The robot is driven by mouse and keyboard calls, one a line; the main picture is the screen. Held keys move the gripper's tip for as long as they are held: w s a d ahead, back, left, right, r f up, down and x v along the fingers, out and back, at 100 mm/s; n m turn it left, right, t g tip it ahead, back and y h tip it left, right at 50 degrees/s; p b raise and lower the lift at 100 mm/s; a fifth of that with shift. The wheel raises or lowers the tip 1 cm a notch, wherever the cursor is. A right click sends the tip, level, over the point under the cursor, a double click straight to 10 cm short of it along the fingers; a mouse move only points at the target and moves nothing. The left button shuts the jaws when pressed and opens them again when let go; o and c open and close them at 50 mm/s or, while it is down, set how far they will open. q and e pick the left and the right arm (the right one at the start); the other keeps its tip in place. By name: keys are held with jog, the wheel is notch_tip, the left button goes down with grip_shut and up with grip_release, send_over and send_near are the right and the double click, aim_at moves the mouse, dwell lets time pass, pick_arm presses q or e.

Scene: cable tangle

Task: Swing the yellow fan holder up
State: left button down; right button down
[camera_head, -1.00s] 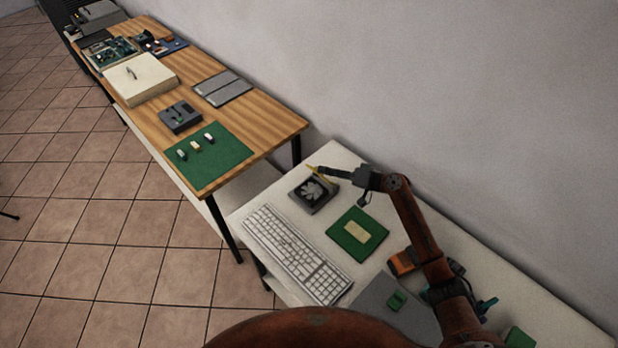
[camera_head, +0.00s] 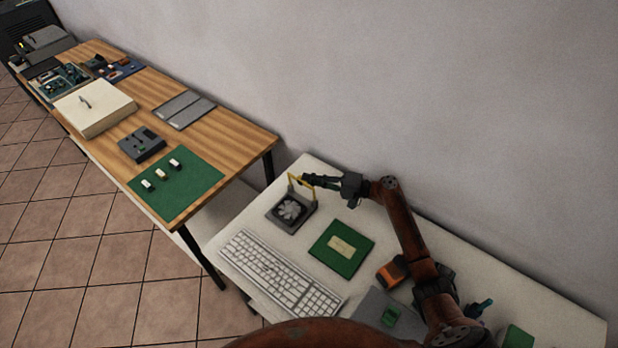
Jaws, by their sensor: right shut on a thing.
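The fan (camera_head: 290,210) sits in a dark grey square housing near the far left corner of the white table. The yellow fan holder (camera_head: 291,187) is a thin frame that stands raised at the back edge of the housing. My right gripper (camera_head: 308,181) reaches in from the right and is shut on the upper part of the yellow holder. The fingertips are small and partly overlap the holder. My left gripper is not in view.
A white keyboard (camera_head: 280,272) and a green mat (camera_head: 342,249) with a pale block lie in front of the fan. An orange and black object (camera_head: 391,273) lies near my right arm. A wall (camera_head: 450,100) runs behind the table.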

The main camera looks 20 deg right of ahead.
jog(key=shift+a, duration=0.1)
jog(key=c, duration=2.1)
grip_release()
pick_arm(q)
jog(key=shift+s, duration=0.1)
pick_arm(e)
jog(key=v, duration=0.7)
jog(key=shift+s+d, duration=0.15)
jog(key=shift+d, duration=0.25)
